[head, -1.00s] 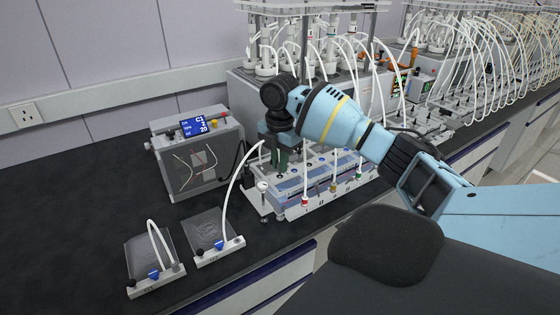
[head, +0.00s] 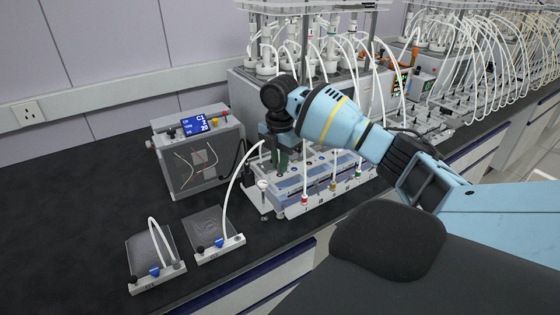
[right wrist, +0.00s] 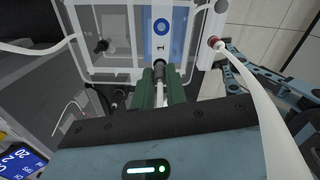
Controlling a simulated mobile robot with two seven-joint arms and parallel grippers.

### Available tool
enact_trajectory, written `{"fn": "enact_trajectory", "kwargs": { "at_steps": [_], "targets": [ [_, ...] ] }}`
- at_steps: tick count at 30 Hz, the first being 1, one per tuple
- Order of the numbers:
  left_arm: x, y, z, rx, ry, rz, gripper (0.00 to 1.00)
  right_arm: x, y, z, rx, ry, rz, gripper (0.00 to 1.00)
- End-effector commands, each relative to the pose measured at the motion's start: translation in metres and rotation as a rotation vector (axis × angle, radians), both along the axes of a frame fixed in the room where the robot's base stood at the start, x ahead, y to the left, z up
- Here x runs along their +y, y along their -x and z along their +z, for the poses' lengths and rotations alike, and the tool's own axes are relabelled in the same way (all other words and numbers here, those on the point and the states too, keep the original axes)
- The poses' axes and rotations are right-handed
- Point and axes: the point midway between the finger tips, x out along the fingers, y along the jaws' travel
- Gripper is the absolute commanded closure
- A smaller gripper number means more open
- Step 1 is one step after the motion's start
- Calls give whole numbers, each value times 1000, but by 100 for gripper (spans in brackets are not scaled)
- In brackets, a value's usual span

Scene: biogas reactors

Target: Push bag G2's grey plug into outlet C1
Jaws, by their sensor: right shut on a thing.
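My right gripper (head: 281,160) points down at the front left of the reactor unit. In the right wrist view its green fingers (right wrist: 161,88) are shut on the grey plug (right wrist: 159,70), with a white tube running back between them. The plug's tip is at the clear-and-blue panel marked with a 1; I cannot tell how deep it sits in outlet C1, which is hidden behind it. Bag G2 (head: 207,226), taken as the right-hand of two clear bags, lies flat on the bench; its white tube (head: 232,182) arches up to my gripper. My left gripper is not in view.
Another bag (head: 148,256) with a looped tube lies to the left. A grey box with a blue display (head: 194,125) stands behind the bags. Red, yellow and green-tipped tubes (head: 305,197) stand along the unit's front. The black bench at left is free.

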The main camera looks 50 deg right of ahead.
Motion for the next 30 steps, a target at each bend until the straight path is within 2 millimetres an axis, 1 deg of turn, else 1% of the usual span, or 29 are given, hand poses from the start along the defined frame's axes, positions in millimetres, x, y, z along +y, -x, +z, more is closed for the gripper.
{"fn": "enact_trajectory", "kwargs": {
  "at_steps": [30],
  "targets": [
    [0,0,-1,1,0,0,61,0,0,-9,0,0,0,100]
  ]
}}
